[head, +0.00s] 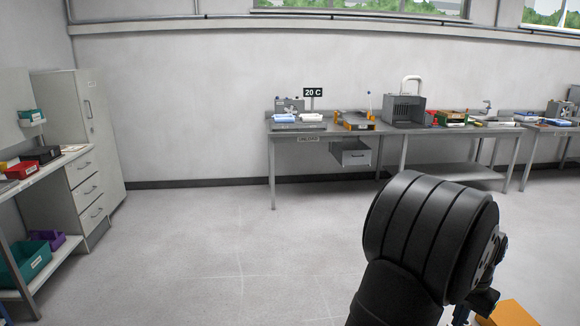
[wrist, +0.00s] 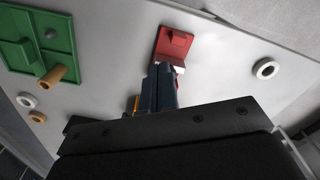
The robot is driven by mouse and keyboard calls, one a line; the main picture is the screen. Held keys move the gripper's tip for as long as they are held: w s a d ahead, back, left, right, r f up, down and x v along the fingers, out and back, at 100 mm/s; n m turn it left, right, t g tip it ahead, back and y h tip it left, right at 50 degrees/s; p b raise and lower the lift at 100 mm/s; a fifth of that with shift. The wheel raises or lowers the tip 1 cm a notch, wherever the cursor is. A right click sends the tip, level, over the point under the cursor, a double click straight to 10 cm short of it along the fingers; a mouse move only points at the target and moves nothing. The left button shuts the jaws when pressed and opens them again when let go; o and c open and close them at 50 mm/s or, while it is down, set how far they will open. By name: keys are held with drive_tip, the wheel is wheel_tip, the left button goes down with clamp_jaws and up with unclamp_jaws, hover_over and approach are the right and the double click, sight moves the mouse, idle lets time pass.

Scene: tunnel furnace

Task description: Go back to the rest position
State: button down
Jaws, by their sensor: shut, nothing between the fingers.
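My gripper (wrist: 163,80) shows in the wrist view as dark blue fingers side by side, shut, with nothing between them. Its tips overlap the lower edge of a red block (wrist: 174,44) in the picture, with a small white patch between; I cannot tell whether they touch. In the head view my black arm fills the lower right and hides most of the gripper. No marked rest position shows.
In the wrist view a pale surface (wrist: 110,50) carries a green tray (wrist: 30,25), a tan cylinder (wrist: 55,77), a small tan ring (wrist: 38,117) and two white rings (wrist: 266,69). The head view shows a bench (head: 300,129), a left cabinet (head: 98,125) and open floor (head: 220,240).

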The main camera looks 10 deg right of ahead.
wheel_tip(320, 180, down, 8)
drive_tip(key=shift+f, duration=0.15)
drive_tip(key=shift+d+f, duration=0.25)
drive_tip(key=shift+d, duration=0.45)
drive_tip(key=shift+a, duration=0.55)
wheel_tip(320, 180, up, 11)
drive_tip(key=a+r+n, duration=0.1)
drive_tip(key=a+r, duration=0.2)
drive_tip(key=a, duration=0.4)
drive_tip(key=s+a+r+n+t+h, duration=0.1)
drive_tip(key=a+r, duration=0.2)
drive_tip(key=a, duration=0.5)
drive_tip(key=shift+a+r, duration=0.15)
drive_tip(key=shift+s, duration=0.1)
